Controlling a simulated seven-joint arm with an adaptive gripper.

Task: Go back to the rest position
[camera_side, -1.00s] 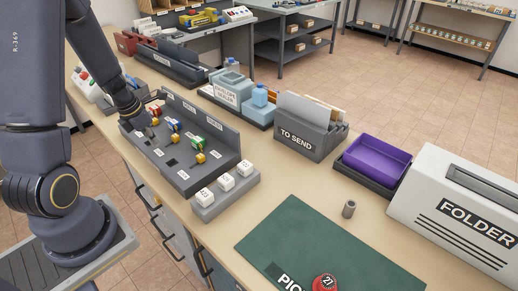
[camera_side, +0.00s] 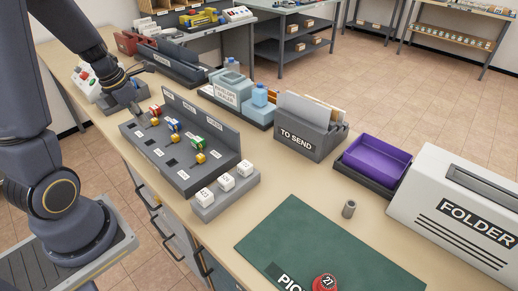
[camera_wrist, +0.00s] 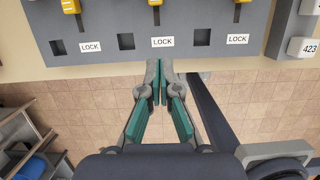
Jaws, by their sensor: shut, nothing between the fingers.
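My gripper (camera_side: 134,105) is at the far-left end of the grey lock panel (camera_side: 215,175) in the side view, above the counter. In the wrist view my gripper (camera_wrist: 160,72) has its green-and-grey fingers together with nothing between them. The fingertips point at the near edge of the panel (camera_wrist: 195,12), over the floor in that picture. In the side view my fingers are small and partly hidden by the wrist.
Numbered white blocks (camera_side: 227,182) stand on a grey base beside the panel. A box with coloured buttons (camera_side: 88,80) is near my arm.

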